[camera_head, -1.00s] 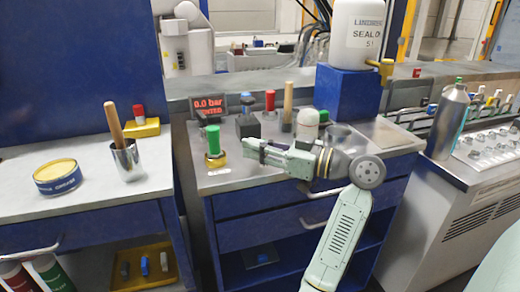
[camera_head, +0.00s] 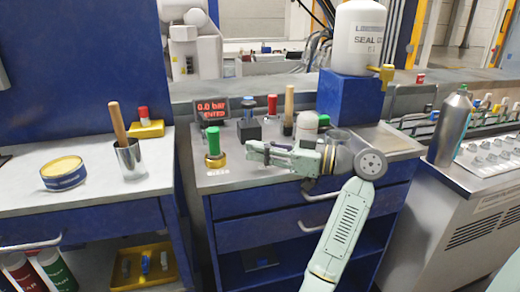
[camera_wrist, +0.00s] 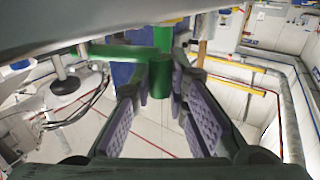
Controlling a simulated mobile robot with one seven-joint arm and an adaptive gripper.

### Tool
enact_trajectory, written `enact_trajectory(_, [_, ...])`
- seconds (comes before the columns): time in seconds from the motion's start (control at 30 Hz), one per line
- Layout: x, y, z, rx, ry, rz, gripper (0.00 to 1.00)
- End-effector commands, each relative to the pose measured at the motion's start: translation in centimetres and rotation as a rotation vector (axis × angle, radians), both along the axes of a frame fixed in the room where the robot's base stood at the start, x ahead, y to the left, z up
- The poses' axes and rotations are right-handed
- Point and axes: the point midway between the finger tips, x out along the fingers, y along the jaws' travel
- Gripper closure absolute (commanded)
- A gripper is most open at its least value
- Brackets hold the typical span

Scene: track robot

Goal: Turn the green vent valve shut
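The green vent valve (camera_head: 213,141) stands upright on a round brass base (camera_head: 215,161) at the front left of the middle worktop. My gripper (camera_head: 250,152) is to the right of the valve, level above the worktop, its fingers pointing left toward it. A small gap shows between fingertips and valve in the head view. In the wrist view my gripper (camera_wrist: 159,88) has its purple-padded fingers spread apart. A green cylinder (camera_wrist: 160,78), seemingly the valve handle, appears between and beyond the fingertips, with no clear contact.
A display (camera_head: 211,107) reading 0.0 bar stands behind the valve. A black block (camera_head: 248,130), a red-topped piece (camera_head: 272,104) and a wooden handle (camera_head: 289,105) stand behind my gripper. A blue block (camera_head: 349,96) bears a white canister (camera_head: 363,38). Bare worktop lies around the valve's base.

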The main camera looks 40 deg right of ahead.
Motion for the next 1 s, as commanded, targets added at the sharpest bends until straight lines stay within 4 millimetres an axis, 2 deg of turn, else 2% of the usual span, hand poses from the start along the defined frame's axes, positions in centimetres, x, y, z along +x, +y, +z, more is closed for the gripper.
enact_trajectory(0.03, [0.0, 0.0, -0.3, -0.001, 0.004, 0.001, 0.83])
enact_trajectory(0.3, [0.0, 0.0, -0.1, 0.000, 0.002, 0.000, 0.65])
enact_trajectory(0.67, [-0.3, -0.2, 0.0, 0.001, 0.001, -0.001, 0.65])
enact_trajectory(0.77, [-1.2, -0.9, 0.0, 0.001, 0.001, -0.001, 0.65])
enact_trajectory(1.0, [-5.3, -3.9, 0.0, 0.001, 0.000, -0.003, 0.65])
